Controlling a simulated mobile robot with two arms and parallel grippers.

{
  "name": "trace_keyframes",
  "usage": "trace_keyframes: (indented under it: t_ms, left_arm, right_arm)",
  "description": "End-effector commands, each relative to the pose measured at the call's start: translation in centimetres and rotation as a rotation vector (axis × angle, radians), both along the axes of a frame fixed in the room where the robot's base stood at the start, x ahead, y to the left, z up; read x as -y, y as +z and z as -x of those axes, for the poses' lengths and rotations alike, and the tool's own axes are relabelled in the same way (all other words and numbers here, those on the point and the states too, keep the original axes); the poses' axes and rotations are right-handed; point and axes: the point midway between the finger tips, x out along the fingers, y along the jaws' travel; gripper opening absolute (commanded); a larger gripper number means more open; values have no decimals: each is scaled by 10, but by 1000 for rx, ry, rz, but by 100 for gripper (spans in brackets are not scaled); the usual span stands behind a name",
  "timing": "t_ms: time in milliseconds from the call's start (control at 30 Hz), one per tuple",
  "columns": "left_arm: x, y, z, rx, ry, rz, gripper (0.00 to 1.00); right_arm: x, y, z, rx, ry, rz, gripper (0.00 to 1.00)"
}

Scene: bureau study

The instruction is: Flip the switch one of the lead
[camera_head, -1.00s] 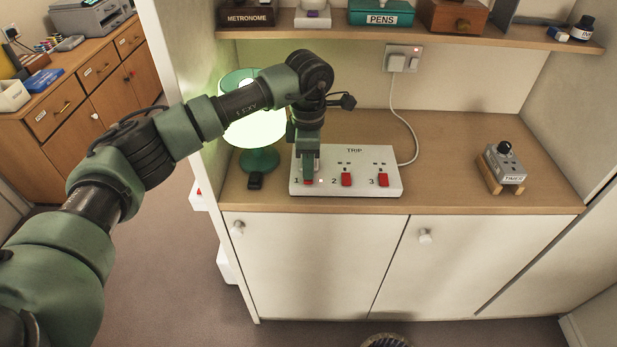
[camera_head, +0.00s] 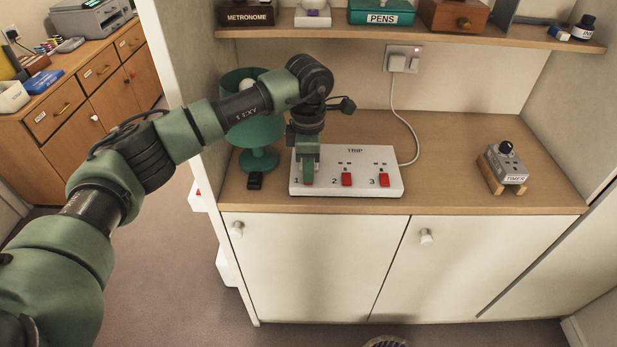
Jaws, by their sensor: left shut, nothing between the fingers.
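The white lead block (camera_head: 365,162), marked TRIP, lies on the wooden counter with three red switches numbered 1, 2 and 3. My left gripper (camera_head: 308,180) is shut and points down at switch one, at the left end of the block. It covers most of that switch; only a bit of red shows at its tip. Switch two (camera_head: 346,180) and switch three (camera_head: 384,180) are in plain view. The green lamp (camera_head: 258,135) stands behind my left arm and is unlit. My right gripper is not in view.
A grey timer (camera_head: 506,165) sits on a wooden stand at the right. A small black object (camera_head: 255,181) lies by the lamp. The shelf (camera_head: 430,36) hangs above.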

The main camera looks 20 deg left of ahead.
Motion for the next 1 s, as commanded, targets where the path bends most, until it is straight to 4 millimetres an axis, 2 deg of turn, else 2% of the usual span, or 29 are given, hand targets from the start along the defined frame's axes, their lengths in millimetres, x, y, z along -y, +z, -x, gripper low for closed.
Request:
trace_keyframes:
  t_ms: [67,267,1000]
  left_arm:
    - [0,-4,1,-5,0,-2,0]
    - [0,1,2,-6,0,-1,0]
    - [0,62,1,-3,0,-1,0]
  right_arm:
    - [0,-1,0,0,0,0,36]
    - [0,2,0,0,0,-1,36]
    - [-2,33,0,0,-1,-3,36]
